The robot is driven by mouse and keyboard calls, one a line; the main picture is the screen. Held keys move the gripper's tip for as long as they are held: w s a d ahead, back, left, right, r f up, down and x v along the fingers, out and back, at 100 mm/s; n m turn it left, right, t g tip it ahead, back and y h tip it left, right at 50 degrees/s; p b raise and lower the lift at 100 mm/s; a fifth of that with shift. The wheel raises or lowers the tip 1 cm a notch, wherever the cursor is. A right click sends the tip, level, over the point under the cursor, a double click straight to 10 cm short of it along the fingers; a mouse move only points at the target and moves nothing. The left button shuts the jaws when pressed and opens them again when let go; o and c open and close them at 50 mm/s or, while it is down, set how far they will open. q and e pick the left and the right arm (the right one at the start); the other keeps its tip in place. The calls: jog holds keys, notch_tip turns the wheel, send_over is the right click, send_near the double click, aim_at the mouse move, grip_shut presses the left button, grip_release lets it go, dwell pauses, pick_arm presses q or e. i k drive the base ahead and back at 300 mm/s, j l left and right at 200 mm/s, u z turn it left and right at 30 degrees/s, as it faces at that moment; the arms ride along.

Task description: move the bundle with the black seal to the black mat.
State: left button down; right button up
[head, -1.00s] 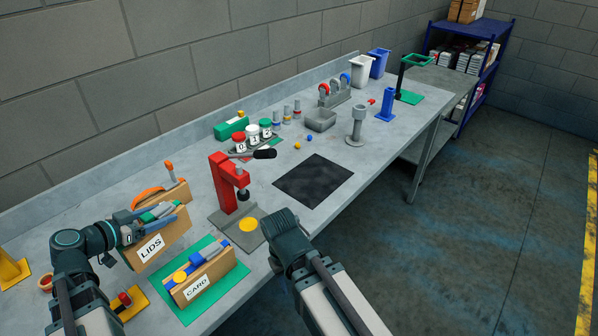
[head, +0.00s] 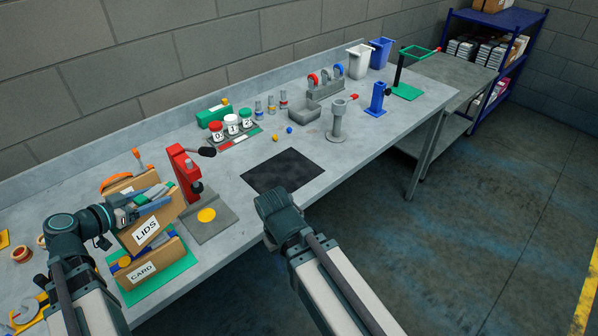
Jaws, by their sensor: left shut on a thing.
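I cannot make out a black seal on any bundle from here. The black mat (head: 284,171) lies flat and bare on the table, right of the red press. My right gripper (head: 270,208) is near the table's front edge, below the mat. Its fingertips are not clear.
The red press (head: 184,172) stands between the boxes and the mat. Another brown box with an orange tool (head: 117,181) is behind the LIDS box. Numbered jars (head: 231,123), a grey post (head: 338,120) and a grey tray (head: 304,111) stand beyond the mat.

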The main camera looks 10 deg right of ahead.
aim_at(283, 181)
jog(key=l, duration=0.9)
jog(key=i+l, duration=0.55)
jog(key=l+z, duration=0.05)
